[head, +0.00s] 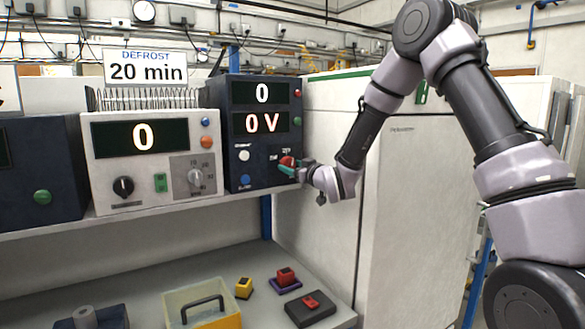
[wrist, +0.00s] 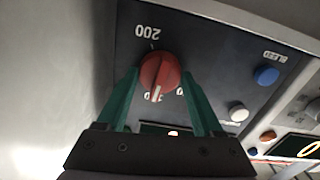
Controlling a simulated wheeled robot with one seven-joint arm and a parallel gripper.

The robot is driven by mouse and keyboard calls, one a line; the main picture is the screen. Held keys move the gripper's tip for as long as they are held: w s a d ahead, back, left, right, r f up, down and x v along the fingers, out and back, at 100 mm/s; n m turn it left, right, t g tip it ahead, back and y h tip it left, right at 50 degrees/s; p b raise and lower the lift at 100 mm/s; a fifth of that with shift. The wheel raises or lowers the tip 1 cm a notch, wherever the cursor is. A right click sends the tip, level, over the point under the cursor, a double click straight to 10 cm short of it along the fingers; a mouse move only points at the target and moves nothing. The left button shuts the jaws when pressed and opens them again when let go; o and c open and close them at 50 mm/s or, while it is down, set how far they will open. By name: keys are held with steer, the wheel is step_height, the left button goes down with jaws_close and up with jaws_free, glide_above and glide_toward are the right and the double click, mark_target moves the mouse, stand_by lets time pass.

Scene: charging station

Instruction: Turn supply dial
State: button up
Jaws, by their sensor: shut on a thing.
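The supply dial (wrist: 160,72) is a red knob with a white pointer mark, on the dark front panel of the supply unit (head: 238,156). In the head view the dial (head: 287,161) is partly covered by my gripper (head: 297,166). In the wrist view my gripper (wrist: 160,85) has its green fingers on both sides of the knob, shut on it. The pointer mark faces down in that view, away from the printed "200". Some scale marks are hidden by the fingers. The supply displays read "0" and "0 V".
Left of the supply are a white unit (head: 145,142) reading "0" and a dark unit (head: 40,168), on the same shelf. A blue button (wrist: 267,75) and a white button (wrist: 238,112) are beside the dial. A white cabinet (head: 420,220) stands right. Small blocks and a bin (head: 200,300) lie below.

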steer(key=shift+n, duration=0.3)
steer(key=o, duration=1.4)
steer(key=shift+c, duration=0.2)
steer(key=v, duration=1.1)
steer(key=shift+w, duration=0.1)
